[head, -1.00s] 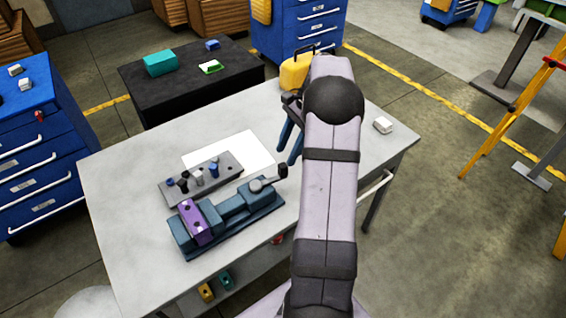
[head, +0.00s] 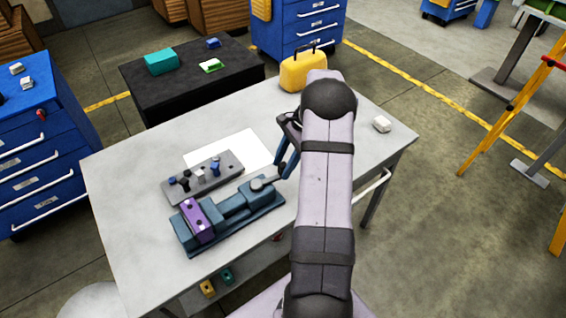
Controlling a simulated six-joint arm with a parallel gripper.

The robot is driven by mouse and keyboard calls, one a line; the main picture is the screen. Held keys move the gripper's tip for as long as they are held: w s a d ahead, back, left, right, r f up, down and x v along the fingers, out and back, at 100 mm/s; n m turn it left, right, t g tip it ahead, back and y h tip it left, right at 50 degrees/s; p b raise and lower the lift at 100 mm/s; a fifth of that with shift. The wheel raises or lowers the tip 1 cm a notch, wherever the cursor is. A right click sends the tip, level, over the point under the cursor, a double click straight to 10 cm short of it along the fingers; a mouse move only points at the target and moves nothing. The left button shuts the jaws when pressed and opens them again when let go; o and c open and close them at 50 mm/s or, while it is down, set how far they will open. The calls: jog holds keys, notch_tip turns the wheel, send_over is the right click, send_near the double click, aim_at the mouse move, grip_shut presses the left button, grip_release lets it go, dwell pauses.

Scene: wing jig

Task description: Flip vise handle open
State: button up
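The blue-grey vise (head: 230,212) lies on the light grey table, with a purple block (head: 196,219) at its left end. Its grey handle hub (head: 262,184) is at the right end, and the handle reaches up and right from it. My gripper (head: 282,170) has blue fingers pointing down at the handle's outer end. The fingers hide the dark handle tip, so I cannot tell whether they touch or grip it. My dark wrist and pale arm hide the rest of the gripper.
A grey plate (head: 226,171) with several small pegs lies just behind the vise, partly on a white sheet (head: 252,146). A yellow case (head: 303,72) stands at the table's far edge. A small white block (head: 381,125) lies at the right. The table's left side is clear.

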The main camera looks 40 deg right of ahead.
jog(key=shift+a+f, duration=0.1)
jog(key=shift+f, duration=0.15)
grip_shut()
jog(key=shift+s, duration=0.15)
jog(key=s+a+m+t+h, duration=0.2)
jog(key=s+a+m+t, duration=0.1)
jog(key=s+a+m, duration=0.4)
jog(key=shift+s+a+m+h, duration=0.3)
jog(key=shift+a+m, duration=0.85)
jog(key=shift+m, duration=1.15)
jog(key=shift+a, duration=0.1)
